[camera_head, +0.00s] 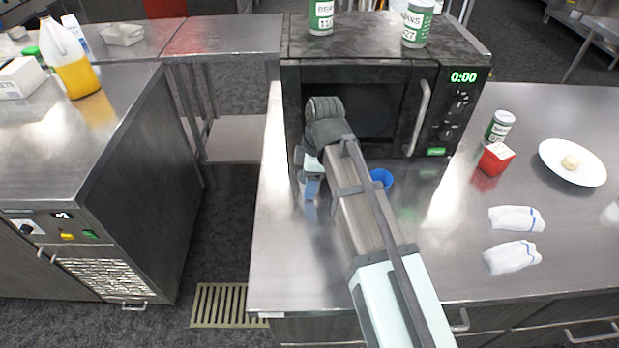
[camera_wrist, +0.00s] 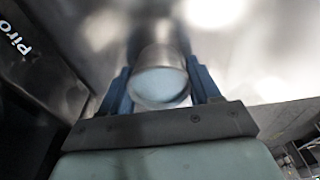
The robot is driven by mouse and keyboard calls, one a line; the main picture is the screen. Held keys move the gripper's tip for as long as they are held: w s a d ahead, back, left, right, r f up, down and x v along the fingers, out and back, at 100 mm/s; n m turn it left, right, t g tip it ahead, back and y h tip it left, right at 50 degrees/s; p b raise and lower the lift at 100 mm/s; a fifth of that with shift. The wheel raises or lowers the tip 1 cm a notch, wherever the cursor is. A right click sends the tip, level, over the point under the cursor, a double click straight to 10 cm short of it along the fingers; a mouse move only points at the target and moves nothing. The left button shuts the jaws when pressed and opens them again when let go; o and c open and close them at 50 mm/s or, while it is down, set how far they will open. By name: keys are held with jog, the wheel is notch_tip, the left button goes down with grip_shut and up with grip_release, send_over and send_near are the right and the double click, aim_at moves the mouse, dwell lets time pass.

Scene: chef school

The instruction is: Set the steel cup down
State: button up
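In the wrist view, the steel cup (camera_wrist: 160,77) sits between the two blue fingers of my gripper (camera_wrist: 160,88), with a finger against each side. Its round, pale end faces the camera. In the head view, my gripper (camera_head: 310,186) points down over the left part of the steel counter (camera_head: 275,255), just in front of the microwave's left corner. The cup is small there and mostly hidden by the gripper. I cannot tell whether it touches the counter or hangs just above it.
The black microwave (camera_head: 375,75) stands close behind my gripper. A blue cup (camera_head: 381,177) is to the right, partly behind my arm. A red box (camera_head: 495,158), a can (camera_head: 500,125), a white plate (camera_head: 572,178) and folded cloths (camera_head: 515,219) lie farther right. The counter's left edge is near.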

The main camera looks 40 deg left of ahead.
jog(key=o, duration=0.4)
jog(key=shift+o, duration=0.2)
notch_tip(320, 180, up, 12)
jog(key=w+d, duration=0.1)
jog(key=shift+d, duration=0.15)
dwell(0.4)
jog(key=shift+w+r, duration=0.1)
